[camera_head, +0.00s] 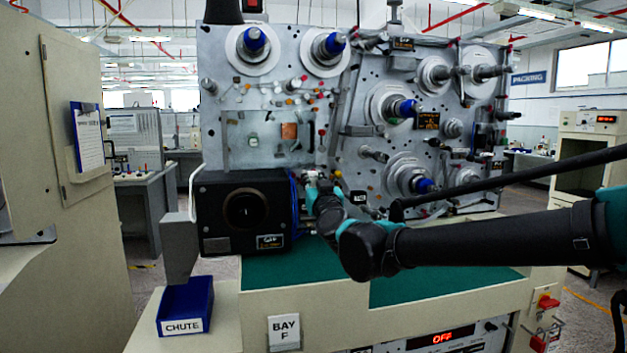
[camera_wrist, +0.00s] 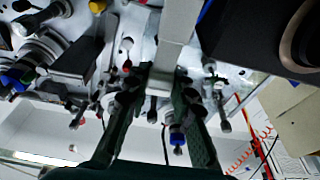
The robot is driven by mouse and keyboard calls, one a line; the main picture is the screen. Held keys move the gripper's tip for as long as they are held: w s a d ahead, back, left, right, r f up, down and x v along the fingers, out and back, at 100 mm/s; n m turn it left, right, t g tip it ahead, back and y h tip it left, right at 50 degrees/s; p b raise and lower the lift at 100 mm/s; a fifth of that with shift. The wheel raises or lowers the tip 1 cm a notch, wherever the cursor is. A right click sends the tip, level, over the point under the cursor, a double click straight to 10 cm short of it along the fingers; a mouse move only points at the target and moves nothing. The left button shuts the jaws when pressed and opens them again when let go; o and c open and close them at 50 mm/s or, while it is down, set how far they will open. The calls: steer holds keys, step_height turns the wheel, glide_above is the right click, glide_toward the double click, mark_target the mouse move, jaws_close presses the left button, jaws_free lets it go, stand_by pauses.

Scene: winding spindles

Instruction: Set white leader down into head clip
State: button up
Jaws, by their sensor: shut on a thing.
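My gripper (camera_head: 316,184) is close to the front of the winding machine, just right of the black box. In the wrist view its two dark green fingers (camera_wrist: 158,88) reach up the picture with a gap between them. A pale, flat strip (camera_wrist: 176,30), which looks like the white leader, runs from the top edge down to the fingertips, and the fingers are shut on its end. In the head view the leader cannot be made out at the gripper. I cannot tell which of the small fittings near the fingertips is the head clip.
The black box (camera_head: 245,212) with a round opening stands left of my gripper. Spindles with blue caps (camera_head: 405,108) and small rollers stick out of the machine panel (camera_head: 262,95). The green deck (camera_head: 300,268) below is largely bare. A blue chute bin (camera_head: 186,305) sits at lower left.

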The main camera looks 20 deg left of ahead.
steer(key=shift+w+a+f, duration=0.5)
steer(key=shift+w+a, duration=0.15)
steer(key=shift+w, duration=0.45)
steer(key=shift+w+a+f, duration=0.55)
steer(key=shift+w+a, duration=0.15)
steer(key=shift+w, duration=0.45)
steer(key=shift+w+a+f, duration=0.5)
steer(key=shift+w+a, duration=0.15)
steer(key=shift+w, duration=0.45)
steer(key=o, duration=0.9)
steer(key=shift+o, duration=0.2)
steer(key=v, duration=1.2)
